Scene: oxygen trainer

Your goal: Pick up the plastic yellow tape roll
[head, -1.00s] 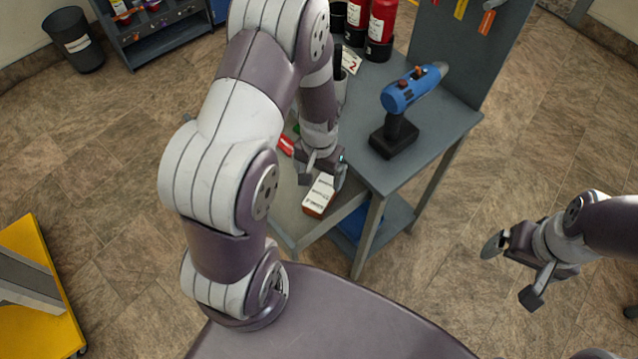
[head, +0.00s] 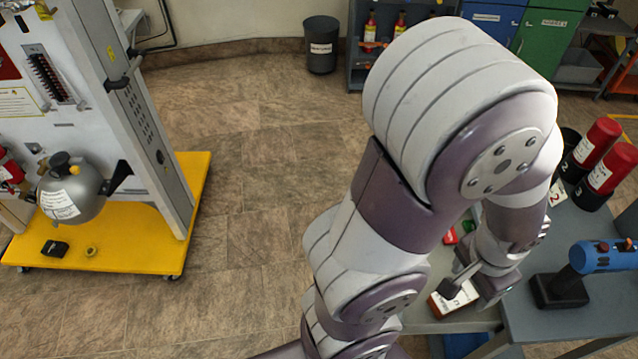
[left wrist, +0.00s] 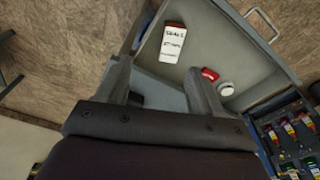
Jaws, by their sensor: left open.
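A small yellow ring that looks like the tape roll (head: 91,251) lies on the yellow base (head: 130,240) of the trainer, at the far left of the head view. It is beside a small black object (head: 55,248). My left gripper (head: 474,284) is far to the right of it, over a grey drawer by the workbench. In the left wrist view, my left gripper (left wrist: 160,82) has its fingers apart with nothing between them. No yellow roll is visible in the wrist view. My right gripper is out of view.
A box with a white label (left wrist: 172,45), a red item (left wrist: 209,74) and a white round item (left wrist: 226,88) lie in the drawer (left wrist: 222,35). A blue drill (head: 600,257) stands on the workbench. A grey tank (head: 70,192) hangs above the yellow base. Open floor separates base and bench.

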